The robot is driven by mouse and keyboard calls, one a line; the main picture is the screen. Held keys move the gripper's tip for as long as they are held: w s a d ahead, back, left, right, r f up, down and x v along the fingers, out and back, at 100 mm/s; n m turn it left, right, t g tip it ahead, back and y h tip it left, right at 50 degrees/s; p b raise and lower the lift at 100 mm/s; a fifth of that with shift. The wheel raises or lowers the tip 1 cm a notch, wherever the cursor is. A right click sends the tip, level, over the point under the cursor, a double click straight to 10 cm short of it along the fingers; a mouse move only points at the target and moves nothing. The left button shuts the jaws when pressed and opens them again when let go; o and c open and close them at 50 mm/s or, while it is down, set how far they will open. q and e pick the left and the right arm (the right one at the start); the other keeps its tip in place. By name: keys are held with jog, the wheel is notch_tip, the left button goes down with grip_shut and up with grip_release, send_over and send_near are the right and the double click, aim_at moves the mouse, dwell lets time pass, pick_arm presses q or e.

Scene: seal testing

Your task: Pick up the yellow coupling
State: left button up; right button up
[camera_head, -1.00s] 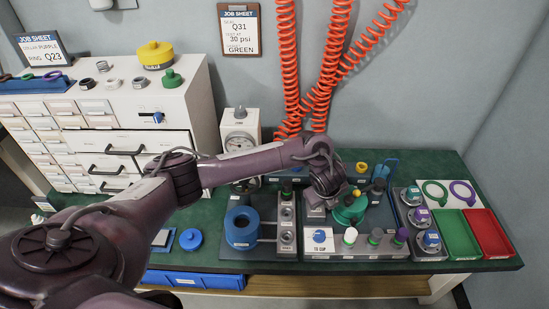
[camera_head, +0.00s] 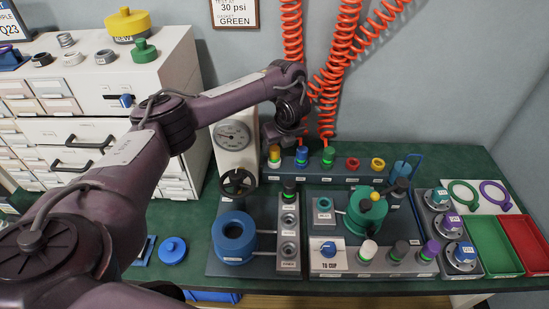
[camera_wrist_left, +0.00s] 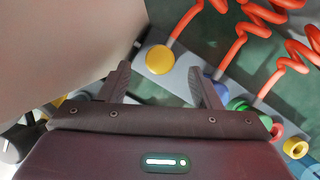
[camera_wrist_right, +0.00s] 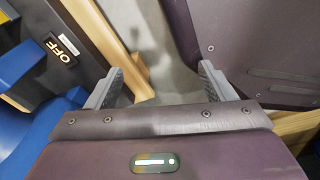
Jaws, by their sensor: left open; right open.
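The yellow coupling (camera_head: 274,153) stands upright at the left end of the rail at the back of the bench. In the left wrist view, the yellow coupling (camera_wrist_left: 160,58) is a round disc just beyond the fingertips, roughly centred between them. My left gripper (camera_wrist_left: 160,73) is open and empty. In the head view, my left gripper (camera_head: 284,137) is just above and behind the yellow coupling, partly hidden by its own wrist. My right gripper (camera_wrist_right: 162,72) is open and empty, low near the bench's wooden edge, and out of the head view.
A blue coupling (camera_head: 302,155) and a green coupling (camera_head: 329,155) stand close to the right on the same rail (camera_head: 314,176). Red coiled hoses (camera_head: 327,90) hang behind. A pressure gauge (camera_head: 233,136) stands just left. A green fixture (camera_head: 362,214) is in front.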

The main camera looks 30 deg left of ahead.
aim_at(275, 149)
pick_arm(q)
jog(key=b+x, duration=0.3)
jog(key=x, duration=0.1)
jog(key=shift+f+b, duration=0.15)
jog(key=shift+b, duration=0.15)
jog(key=shift+w+a+f, duration=0.15)
jog(key=shift+a+f, duration=0.05)
jog(key=shift+f, duration=0.25)
pick_arm(e)
jog(key=w+a+r, duration=0.1)
jog(key=w+r, duration=0.2)
jog(key=w, duration=0.4)
jog(key=shift+w+a, duration=0.3)
jog(key=shift+a, duration=0.05)
pick_arm(q)
jog(key=shift+c, duration=0.2)
jog(key=c, duration=1.1)
jog(key=shift+r, duration=0.15)
